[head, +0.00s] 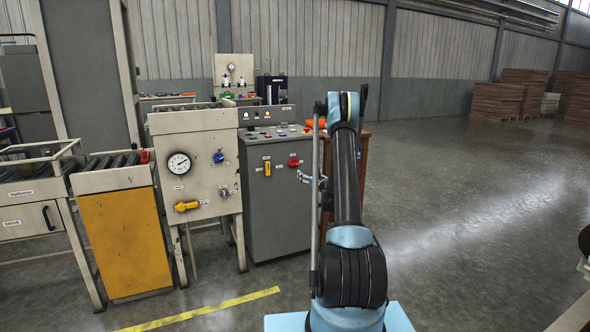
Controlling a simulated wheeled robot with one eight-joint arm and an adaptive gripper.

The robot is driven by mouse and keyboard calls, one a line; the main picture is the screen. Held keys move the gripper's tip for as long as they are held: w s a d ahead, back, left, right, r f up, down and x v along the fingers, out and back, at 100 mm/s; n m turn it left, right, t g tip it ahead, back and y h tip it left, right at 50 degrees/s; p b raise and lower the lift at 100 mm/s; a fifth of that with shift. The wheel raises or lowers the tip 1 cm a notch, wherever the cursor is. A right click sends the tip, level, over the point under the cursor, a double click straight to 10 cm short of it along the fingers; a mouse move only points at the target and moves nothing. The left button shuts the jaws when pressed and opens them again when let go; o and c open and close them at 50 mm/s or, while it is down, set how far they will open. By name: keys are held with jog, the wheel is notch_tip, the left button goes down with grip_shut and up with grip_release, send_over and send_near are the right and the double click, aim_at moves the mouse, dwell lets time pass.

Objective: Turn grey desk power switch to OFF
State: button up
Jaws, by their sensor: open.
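The grey desk (281,205) is a control desk left of my arm. Its front carries a yellow handle (267,168), upright, and a red rotary knob (293,161) to its right. The small labels beside them are too small to read, so I cannot tell which is the power switch or its setting.
A beige press cabinet (205,150) with a gauge, blue knob and yellow lever stands left of the desk. An orange-yellow cabinet (125,243) stands farther left. A yellow floor line (205,309) runs in front. Open floor (460,190) lies to the right.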

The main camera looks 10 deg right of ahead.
aim_at(295, 165)
jog(key=x, duration=1.6)
jog(key=shift+w+a, duration=0.2)
jog(key=c, duration=1.1)
